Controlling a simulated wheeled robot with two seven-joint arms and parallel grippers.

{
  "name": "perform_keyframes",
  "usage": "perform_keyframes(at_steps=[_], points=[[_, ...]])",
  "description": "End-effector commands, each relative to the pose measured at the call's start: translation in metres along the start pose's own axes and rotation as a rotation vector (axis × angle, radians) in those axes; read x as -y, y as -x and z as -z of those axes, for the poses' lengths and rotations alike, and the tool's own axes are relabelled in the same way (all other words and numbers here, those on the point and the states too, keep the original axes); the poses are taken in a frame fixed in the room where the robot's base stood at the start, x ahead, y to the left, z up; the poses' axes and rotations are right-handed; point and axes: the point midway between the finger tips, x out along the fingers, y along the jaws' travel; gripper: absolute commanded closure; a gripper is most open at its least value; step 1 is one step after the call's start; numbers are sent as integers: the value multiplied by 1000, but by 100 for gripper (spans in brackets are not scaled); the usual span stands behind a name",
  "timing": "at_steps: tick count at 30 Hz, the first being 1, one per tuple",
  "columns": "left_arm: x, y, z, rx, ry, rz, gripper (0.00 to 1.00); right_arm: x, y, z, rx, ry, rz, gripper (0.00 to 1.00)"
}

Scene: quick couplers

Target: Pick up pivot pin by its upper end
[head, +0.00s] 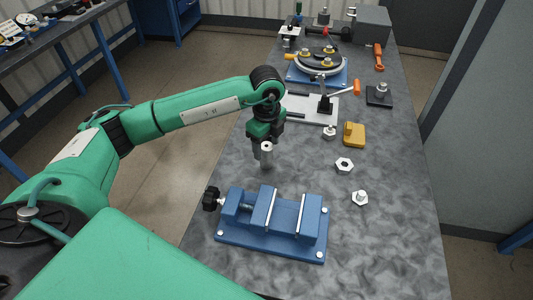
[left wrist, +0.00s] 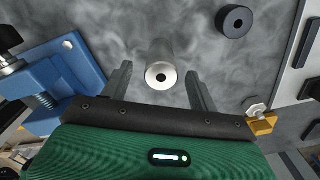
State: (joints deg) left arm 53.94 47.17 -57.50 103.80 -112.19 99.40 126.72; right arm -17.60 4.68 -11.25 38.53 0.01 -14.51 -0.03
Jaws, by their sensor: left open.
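The pivot pin (head: 267,158) looks like a silver cylinder standing upright on the grey bench, with a small hole in its top face. My left gripper (head: 265,147) is above and around its upper end, pointing down. In the left wrist view the pin (left wrist: 162,77) shows between the two fingers of my open left gripper (left wrist: 160,84), with a visible gap on each side. I cannot tell how far down the fingers reach along the pin. My right gripper is in neither view.
A blue vise (head: 272,225) stands nearer on the bench. A dark ring-shaped part (left wrist: 235,21) lies near the pin in the left wrist view. Fixtures fill the far end.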

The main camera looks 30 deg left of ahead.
Motion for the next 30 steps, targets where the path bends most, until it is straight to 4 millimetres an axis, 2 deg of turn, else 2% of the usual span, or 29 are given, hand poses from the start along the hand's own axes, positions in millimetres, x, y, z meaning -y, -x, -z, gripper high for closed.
perform_keyframes(at_steps=[3,6,15,17,24,25,30], points=[[0,-17,-1,0,0,-4,39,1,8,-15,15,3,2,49],[1,-30,-1,-1,0,-3,39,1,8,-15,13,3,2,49],[1,-38,-1,0,0,-1,39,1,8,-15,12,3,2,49],[1,-38,-1,0,0,-1,49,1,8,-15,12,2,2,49],[1,-37,-1,0,0,-1,96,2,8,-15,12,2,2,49],[1,-37,-1,0,0,-1,100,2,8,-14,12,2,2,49],[2,-36,-1,-1,0,2,100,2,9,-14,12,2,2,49]])
